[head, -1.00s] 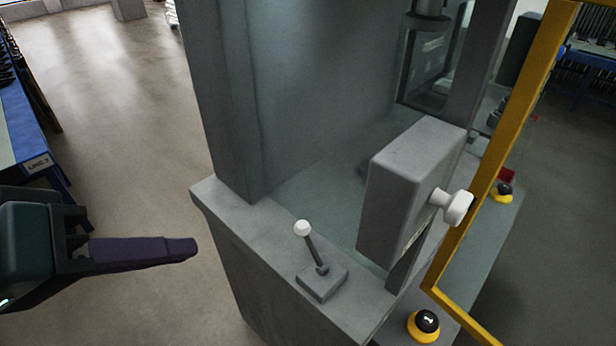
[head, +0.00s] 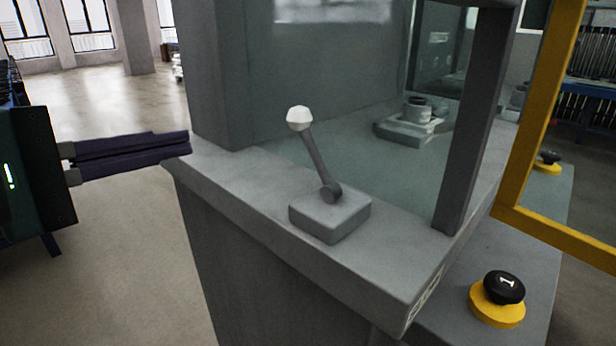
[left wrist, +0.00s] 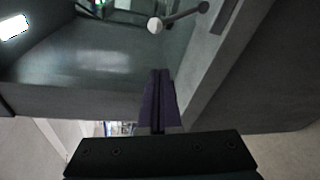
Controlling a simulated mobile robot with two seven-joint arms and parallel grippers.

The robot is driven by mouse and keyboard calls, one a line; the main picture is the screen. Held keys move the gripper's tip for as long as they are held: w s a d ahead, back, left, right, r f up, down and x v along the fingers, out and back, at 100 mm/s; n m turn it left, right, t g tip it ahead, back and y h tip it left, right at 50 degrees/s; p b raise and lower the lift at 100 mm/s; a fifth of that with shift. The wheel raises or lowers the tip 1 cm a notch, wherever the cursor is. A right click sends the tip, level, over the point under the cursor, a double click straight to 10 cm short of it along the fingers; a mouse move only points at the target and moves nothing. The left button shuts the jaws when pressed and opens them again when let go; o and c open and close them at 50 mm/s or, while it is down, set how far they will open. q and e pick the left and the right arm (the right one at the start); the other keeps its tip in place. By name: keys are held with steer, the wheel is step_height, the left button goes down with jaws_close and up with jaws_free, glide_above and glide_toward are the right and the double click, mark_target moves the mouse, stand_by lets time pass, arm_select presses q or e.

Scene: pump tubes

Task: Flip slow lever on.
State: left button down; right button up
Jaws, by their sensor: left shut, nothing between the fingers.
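The lever (head: 318,160) is a grey rod with a white ball knob (head: 299,118), on a square grey base on the machine's ledge. It tilts up and to the left in the head view. In the left wrist view the lever (left wrist: 182,16) and its white knob (left wrist: 155,25) show near the top, beyond the fingertips. My left gripper (head: 188,143) is shut and empty, left of the knob and apart from it, by the ledge's left corner. Its dark purple fingers (left wrist: 158,75) lie together in the left wrist view. My right gripper is not in view.
A grey post (head: 215,75) rises behind the ledge, near my left fingertips. A yellow frame (head: 535,130) stands at the right. A black-and-yellow button marked 1 (head: 498,298) sits at lower right. The floor left of the machine is clear.

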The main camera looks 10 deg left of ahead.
mark_target(313, 152)
arm_select(q)
steer(key=f+n+b, duration=0.1)
steer(key=w+a+f+t+b, duration=0.1)
steer(key=shift+a+f+n+b, duration=0.1)
steer(key=shift+f+n+b, duration=0.05)
steer(key=shift+n+b, duration=0.2)
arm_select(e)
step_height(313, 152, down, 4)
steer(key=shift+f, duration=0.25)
arm_select(q)
steer(key=w+d, duration=0.8)
steer(key=shift+w+r+b, duration=0.35)
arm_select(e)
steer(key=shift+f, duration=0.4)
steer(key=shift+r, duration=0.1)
